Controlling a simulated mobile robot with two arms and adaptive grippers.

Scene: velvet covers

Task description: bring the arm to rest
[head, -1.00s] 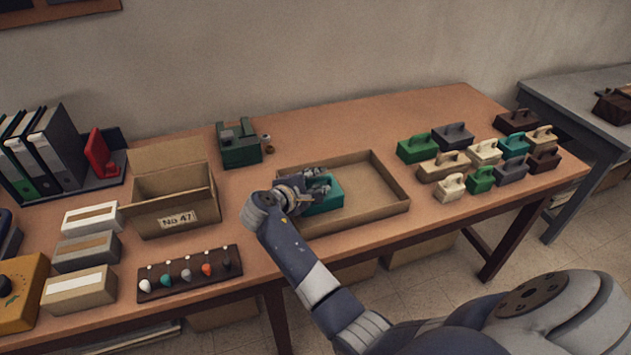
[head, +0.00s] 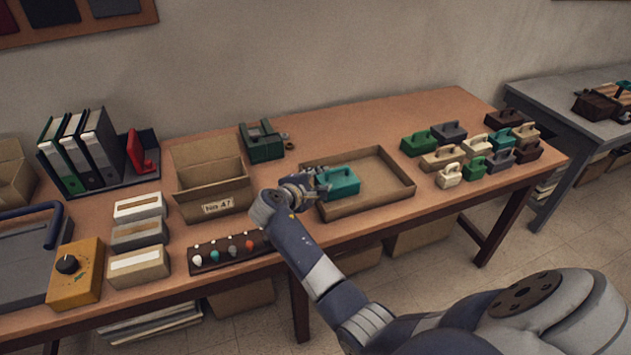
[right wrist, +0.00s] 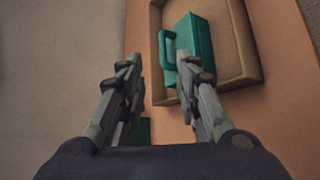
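My right arm reaches in from the lower right in the head view, with its gripper (head: 318,186) just left of a teal handled block (head: 342,183). My left gripper is in no view.
Several handled blocks (head: 441,159) stand right of the tray. Left are an open cardboard box (head: 213,188), a dark peg strip (head: 228,250), a green device (head: 262,142) and binders (head: 82,150). The tray's right part is free.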

